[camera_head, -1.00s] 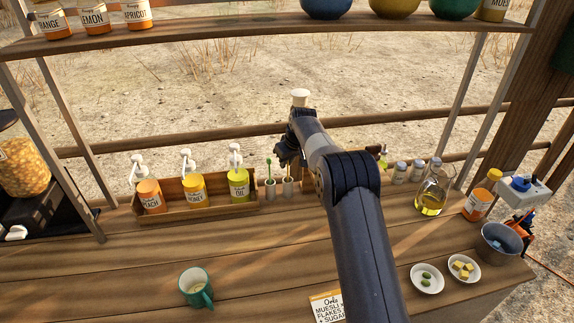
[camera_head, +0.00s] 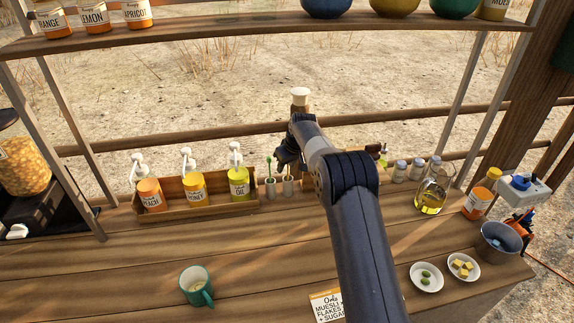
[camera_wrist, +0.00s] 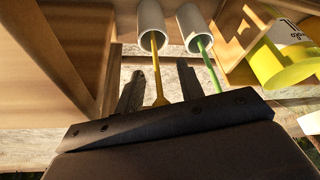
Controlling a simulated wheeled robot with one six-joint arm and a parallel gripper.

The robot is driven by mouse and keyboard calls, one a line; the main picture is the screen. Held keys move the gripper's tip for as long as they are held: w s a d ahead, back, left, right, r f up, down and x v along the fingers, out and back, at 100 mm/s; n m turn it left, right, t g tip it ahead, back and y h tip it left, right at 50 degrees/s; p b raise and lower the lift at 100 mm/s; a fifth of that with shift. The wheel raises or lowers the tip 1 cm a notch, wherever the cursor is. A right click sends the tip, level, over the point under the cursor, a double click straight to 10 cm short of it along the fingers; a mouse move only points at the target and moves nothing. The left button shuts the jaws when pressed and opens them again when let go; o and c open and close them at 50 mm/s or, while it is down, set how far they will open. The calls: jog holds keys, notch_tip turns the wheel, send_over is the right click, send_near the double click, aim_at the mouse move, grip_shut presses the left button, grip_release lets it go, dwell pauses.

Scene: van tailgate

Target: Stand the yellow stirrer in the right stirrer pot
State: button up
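The yellow stirrer (camera_wrist: 156,72) has one end inside a white pot (camera_wrist: 151,18) in the wrist view. This is the right stirrer pot (camera_head: 288,187) in the head view. The stirrer's other end, with a wider tip, lies between the fingers of my gripper (camera_wrist: 159,82). The fingers are spread, with a visible gap on both sides of the stirrer. In the head view my gripper (camera_head: 289,156) is just above the right pot and hides most of the stirrer. The left pot (camera_head: 270,188) holds a green stirrer (camera_head: 268,168).
A wooden tray (camera_head: 221,207) with several pump bottles stands just left of the pots. Small jars (camera_head: 400,171) and an oil jug (camera_head: 431,192) stand to the right. A green mug (camera_head: 195,287) is near the front. A shelf (camera_head: 200,38) crosses above.

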jog(key=b+v, duration=0.2)
jog(key=v, duration=1)
jog(key=shift+w+r, duration=0.1)
jog(key=shift+w+a+r+p+x, duration=0.1)
jog(key=shift+w+a+p+x, duration=0.1)
jog(key=shift+x, duration=1.2)
jog(key=shift+w+a+r+p+x, duration=0.1)
jog(key=shift+p+x, duration=0.1)
jog(key=shift+x, duration=1.2)
jog(key=shift+w+a+r+p+x, duration=0.1)
jog(key=shift+w+p+x, duration=0.1)
jog(key=shift+x, duration=1.2)
jog(key=shift+f, duration=0.2)
